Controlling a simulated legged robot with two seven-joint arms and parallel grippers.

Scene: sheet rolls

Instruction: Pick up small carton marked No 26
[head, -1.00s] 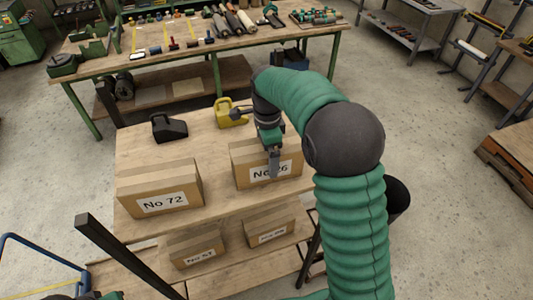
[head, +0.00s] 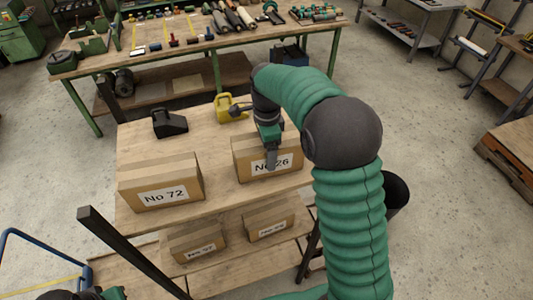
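The small carton marked No 26 (head: 246,167) is a brown taped box with a white label. It stands upright on the right part of the wooden top shelf (head: 225,205). My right gripper (head: 271,160) reaches over it from behind and above. One grey finger hangs in front of the carton's front face and covers part of the label. The other finger is hidden, so I cannot tell whether the gripper is closed on the carton. My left gripper is not clearly in view; only a dark and green piece shows at the bottom left edge.
A larger carton marked No 72 (head: 150,180) stands to the left. Behind are a black canister (head: 168,123) and a yellow one (head: 230,107). Two cartons (head: 197,243) (head: 269,223) stand on the lower shelf. A dark post (head: 130,250) rises at front left.

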